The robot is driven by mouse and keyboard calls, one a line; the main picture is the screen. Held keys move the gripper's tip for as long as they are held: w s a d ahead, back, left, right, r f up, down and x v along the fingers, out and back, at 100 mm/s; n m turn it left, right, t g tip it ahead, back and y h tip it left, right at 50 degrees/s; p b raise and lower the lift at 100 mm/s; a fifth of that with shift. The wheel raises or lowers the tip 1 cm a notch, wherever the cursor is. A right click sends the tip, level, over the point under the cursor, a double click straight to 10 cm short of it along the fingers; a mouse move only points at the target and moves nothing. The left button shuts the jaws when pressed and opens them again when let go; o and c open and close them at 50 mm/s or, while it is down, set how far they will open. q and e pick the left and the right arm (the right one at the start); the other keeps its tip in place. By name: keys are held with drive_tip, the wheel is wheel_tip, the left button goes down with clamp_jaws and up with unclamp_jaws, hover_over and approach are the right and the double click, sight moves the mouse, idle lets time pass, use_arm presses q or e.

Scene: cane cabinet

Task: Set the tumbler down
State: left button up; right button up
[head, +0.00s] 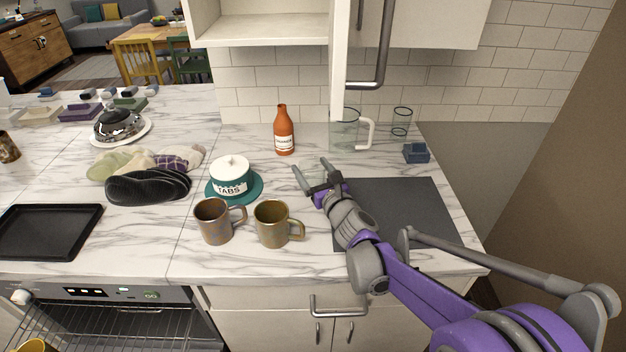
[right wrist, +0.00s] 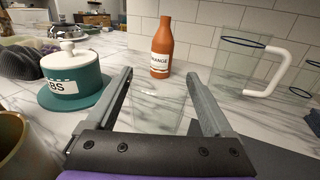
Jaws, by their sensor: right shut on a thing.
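My right gripper (head: 316,173) is over the marble counter, between the lidded TABS jar and the dark mat. It is shut on a clear glass tumbler, which is faint between the fingers in the right wrist view (right wrist: 158,108). The fingers (right wrist: 163,95) lie on either side of the glass. The tumbler is see-through, so I cannot tell whether its base touches the counter. A second clear glass (head: 401,121) stands at the back right. My left gripper is not in view.
Close by are an orange bottle (head: 284,132), the TABS jar (head: 232,172) on a teal plate, two brown mugs (head: 213,222) (head: 272,224), a clear pitcher (head: 346,133) and a blue block (head: 416,153). The dark mat (head: 410,208) has bare room. An open cabinet (head: 262,28) hangs above.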

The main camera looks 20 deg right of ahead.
sight(308, 172)
drive_tip(key=shift+f, duration=1.45)
drive_tip(key=shift+f, duration=0.1)
drive_tip(key=o, duration=1.2)
drive_tip(key=shift+f, duration=0.15)
drive_tip(key=shift+o, duration=0.9)
